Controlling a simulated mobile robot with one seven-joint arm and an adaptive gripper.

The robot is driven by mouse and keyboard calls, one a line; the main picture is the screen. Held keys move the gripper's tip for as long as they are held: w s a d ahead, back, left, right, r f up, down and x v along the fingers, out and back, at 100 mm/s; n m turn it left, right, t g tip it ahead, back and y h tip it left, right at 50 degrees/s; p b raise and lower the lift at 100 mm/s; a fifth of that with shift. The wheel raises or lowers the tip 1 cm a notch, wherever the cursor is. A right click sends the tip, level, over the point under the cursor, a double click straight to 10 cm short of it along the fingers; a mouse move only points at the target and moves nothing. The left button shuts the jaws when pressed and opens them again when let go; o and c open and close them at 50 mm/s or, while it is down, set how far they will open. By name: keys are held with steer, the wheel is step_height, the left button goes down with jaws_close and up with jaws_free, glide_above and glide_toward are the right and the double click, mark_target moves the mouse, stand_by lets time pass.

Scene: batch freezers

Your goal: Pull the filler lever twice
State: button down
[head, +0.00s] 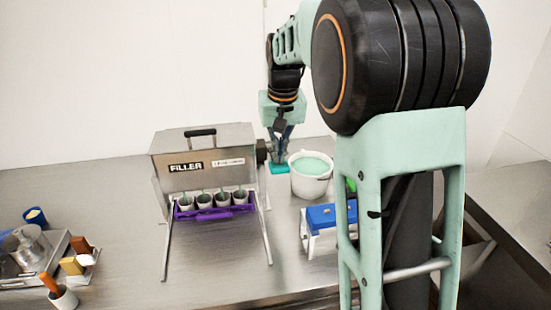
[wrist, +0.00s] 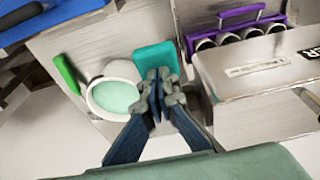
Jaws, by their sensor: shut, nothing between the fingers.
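The filler (head: 205,145) is a steel box on legs with a FILLER label and a black handle on its lid. Its sloping steel body also shows at the right of the wrist view (wrist: 245,88). A purple rack (head: 190,214) with several white cups sits under its front. A dark fitting (head: 262,150) sticks out from its right side; I cannot tell whether it is the lever. My gripper (head: 279,158) points down beside that side, shut and empty. In the wrist view its fingertips (wrist: 158,85) overlap a teal block (wrist: 155,60), whose contact with them is unclear.
A white bucket (head: 312,183) of green mix stands close right of my gripper. A green-handled tool (wrist: 66,74) lies beyond it. A blue-topped stand (head: 332,216) is in front. Trays and small tools crowd the left. Clear steel counter (head: 110,205) lies left of the filler.

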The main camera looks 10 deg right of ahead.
steer(key=s+b+x, duration=0.1)
steer(key=b+x, duration=0.2)
steer(key=x, duration=0.3)
steer(key=shift+f+b, duration=0.15)
steer(key=shift+b, duration=0.2)
stand_by(0.4)
steer(key=shift+s, duration=0.1)
steer(key=p+v, duration=0.2)
steer(key=v, duration=0.1)
steer(key=w+p+v, duration=0.1)
steer(key=p+v, duration=0.4)
steer(key=shift+w+r, duration=0.35)
steer(key=shift+r, duration=0.15)
steer(key=shift+f, duration=0.2)
stand_by(0.6)
